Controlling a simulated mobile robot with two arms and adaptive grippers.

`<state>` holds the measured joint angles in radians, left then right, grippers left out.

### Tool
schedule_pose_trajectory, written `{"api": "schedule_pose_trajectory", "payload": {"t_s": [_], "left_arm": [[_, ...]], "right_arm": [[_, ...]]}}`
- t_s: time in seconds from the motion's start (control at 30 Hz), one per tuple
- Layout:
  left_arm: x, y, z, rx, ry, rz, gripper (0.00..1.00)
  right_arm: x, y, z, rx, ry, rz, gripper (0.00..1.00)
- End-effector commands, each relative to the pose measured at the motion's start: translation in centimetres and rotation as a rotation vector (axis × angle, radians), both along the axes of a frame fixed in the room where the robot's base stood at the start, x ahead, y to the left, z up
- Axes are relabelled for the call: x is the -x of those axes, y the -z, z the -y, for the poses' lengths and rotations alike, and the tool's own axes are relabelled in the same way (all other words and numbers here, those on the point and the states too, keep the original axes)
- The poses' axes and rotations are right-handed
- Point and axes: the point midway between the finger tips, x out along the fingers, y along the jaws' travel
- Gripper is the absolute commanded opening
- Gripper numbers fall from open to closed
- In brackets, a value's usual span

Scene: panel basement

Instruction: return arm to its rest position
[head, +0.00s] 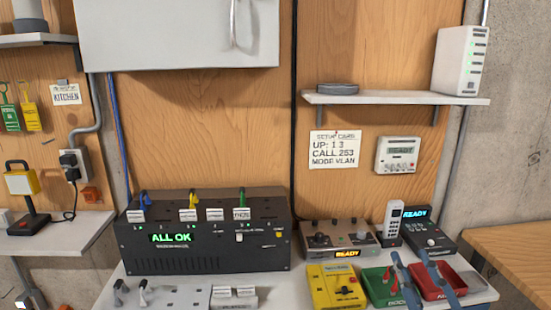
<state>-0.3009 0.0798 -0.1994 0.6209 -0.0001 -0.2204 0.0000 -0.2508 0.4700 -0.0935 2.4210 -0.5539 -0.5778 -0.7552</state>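My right gripper (411,264) reaches in from the bottom right edge. Its two blue-grey fingers are spread apart over the green tray (377,286) and the red tray (452,277), with nothing seen between them. Whether the fingers touch the trays cannot be told. My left gripper is not in view.
A black panel box (205,262) reading "ALL OK" stands on the white bench. Right of it are a control box (338,240), a handset (393,222), a dark phone base (430,240) and a yellow box (335,288). A shelf (400,98) holds a white router (460,60).

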Motion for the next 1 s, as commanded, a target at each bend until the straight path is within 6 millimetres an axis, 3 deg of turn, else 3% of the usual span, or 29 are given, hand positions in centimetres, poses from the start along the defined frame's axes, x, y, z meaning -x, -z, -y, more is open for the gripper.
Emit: {"api": "schedule_pose_trajectory", "payload": {"t_s": [0.03, 0.2, 0.3, 0.4, 0.6, 0.77, 1.0], "left_arm": [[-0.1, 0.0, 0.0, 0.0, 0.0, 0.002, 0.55], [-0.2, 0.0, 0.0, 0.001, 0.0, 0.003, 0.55], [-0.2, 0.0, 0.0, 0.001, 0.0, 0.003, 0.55], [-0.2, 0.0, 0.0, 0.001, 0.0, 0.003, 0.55], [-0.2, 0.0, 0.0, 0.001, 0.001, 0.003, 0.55], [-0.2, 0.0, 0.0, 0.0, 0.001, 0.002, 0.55], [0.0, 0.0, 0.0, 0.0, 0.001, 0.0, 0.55]], "right_arm": [[0.6, 3.9, 1.0, -0.159, 0.045, -0.11, 0.38], [5.1, 16.0, 2.0, -0.629, 0.228, -0.444, 0.38], [9.2, 22.0, 1.0, -0.854, 0.351, -0.621, 0.38], [13.2, 26.2, -0.5, -1.023, 0.466, -0.762, 0.38], [20.4, 31.1, -3.6, -1.246, 0.661, -0.977, 0.38], [25.7, 33.2, -6.2, -1.368, 0.81, -1.12, 0.38], [24.2, 41.2, -6.3, -1.348, 0.832, -1.142, 0.38]]}}
